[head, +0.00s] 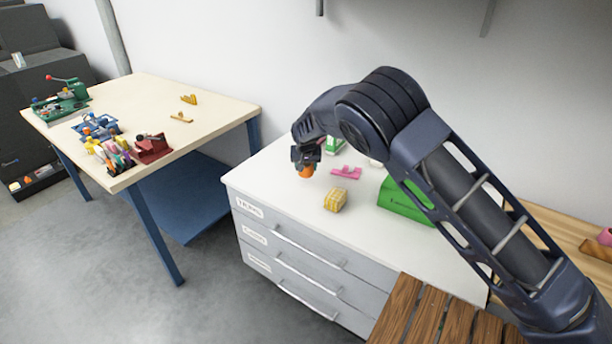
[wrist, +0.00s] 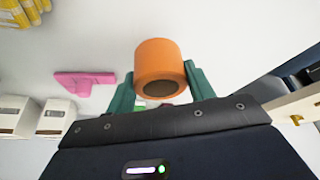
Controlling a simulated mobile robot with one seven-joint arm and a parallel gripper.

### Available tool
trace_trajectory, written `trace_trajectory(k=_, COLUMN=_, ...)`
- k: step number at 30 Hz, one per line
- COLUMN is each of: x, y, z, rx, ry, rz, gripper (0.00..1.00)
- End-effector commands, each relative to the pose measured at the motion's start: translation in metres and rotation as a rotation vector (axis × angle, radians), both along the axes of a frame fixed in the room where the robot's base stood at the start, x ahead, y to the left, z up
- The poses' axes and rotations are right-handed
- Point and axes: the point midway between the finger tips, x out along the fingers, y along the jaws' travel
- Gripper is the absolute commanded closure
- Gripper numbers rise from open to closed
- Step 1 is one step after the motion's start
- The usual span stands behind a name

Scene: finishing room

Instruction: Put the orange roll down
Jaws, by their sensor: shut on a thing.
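The orange roll (head: 306,172) is at the end of my arm, over the white top of the drawer cabinet (head: 270,178). In the wrist view the orange roll (wrist: 158,66) sits between the two green fingers of my gripper (wrist: 160,88), with its dark hollow end toward the camera. My gripper (head: 306,160) is shut on it. In the head view the roll is close to the cabinet top; I cannot tell whether it touches.
A yellow block (head: 335,200), a pink piece (head: 346,172) and a green box (head: 402,200) stand on the cabinet top near my gripper. The cabinet top is clear left of the roll. A workbench (head: 215,115) with tools stands to the left.

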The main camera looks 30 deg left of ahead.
Motion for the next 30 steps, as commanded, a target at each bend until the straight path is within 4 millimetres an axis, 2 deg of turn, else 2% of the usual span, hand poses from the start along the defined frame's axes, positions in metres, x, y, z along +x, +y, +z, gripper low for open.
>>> trace_trajectory(k=5, x=0.0, y=0.0, z=-0.012, rx=-0.001, ry=-0.001, rz=0.0, gripper=0.71)
trace_trajectory(k=12, x=0.0, y=0.0, z=-0.042, rx=-0.001, ry=-0.001, rz=0.0, gripper=0.71)
trace_trajectory(k=24, x=0.0, y=0.0, z=-0.046, rx=0.0, ry=0.0, rz=-0.001, gripper=0.71)
trace_trajectory(k=25, x=0.0, y=0.0, z=-0.047, rx=0.0, ry=0.0, rz=-0.001, gripper=0.43)
trace_trajectory(k=28, x=0.0, y=0.0, z=-0.046, rx=0.0, ry=0.0, rz=-0.001, gripper=0.25)
trace_trajectory(k=30, x=0.0, y=0.0, z=-0.046, rx=0.0, ry=0.0, rz=-0.001, gripper=0.25)
